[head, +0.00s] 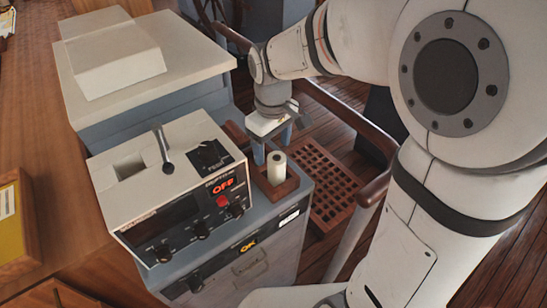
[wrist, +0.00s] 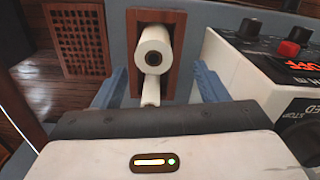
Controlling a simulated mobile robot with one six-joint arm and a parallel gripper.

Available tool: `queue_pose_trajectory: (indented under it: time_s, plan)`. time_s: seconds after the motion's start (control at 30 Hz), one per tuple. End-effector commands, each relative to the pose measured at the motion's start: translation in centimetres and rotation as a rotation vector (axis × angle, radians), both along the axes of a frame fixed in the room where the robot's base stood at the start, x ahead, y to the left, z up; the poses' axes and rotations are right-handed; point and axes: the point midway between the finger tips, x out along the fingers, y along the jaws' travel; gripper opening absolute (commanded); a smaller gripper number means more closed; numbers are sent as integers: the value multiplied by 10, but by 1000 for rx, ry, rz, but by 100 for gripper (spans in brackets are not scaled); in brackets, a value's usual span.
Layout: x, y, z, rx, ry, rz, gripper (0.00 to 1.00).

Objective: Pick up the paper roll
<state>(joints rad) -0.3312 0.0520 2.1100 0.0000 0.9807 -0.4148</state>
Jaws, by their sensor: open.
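The white paper roll (head: 277,168) stands upright in a small wooden holder (head: 262,184) on the blue-grey cabinet top. Its round end with a dark core hole faces up. In the wrist view the paper roll (wrist: 153,40) lies ahead, between the lines of the two fingers. A second, narrower white piece (wrist: 151,92) shows below it, partly hidden by my gripper body; I cannot tell what it is. My gripper (head: 272,148) is open and empty, with blue fingers pointing down close by the roll's top. In the wrist view my gripper (wrist: 158,70) has its fingers wide apart.
A white instrument box (head: 170,190) with knobs, a lever and a red OFF display stands close left of the holder. A wooden handrail (head: 345,112) runs behind my gripper. A wooden grating (head: 333,190) lies on the floor to the right.

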Motion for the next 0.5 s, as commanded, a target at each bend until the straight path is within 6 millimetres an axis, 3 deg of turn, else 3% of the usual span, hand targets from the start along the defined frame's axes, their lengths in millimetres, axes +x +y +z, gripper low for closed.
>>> queue_pose_trajectory:
  time_s: [0.3, 0.5]
  plan:
    - [0, -9, -43, -1, 4, 0, 67]
    - [1, -9, -55, 0, 0, 0, 67]
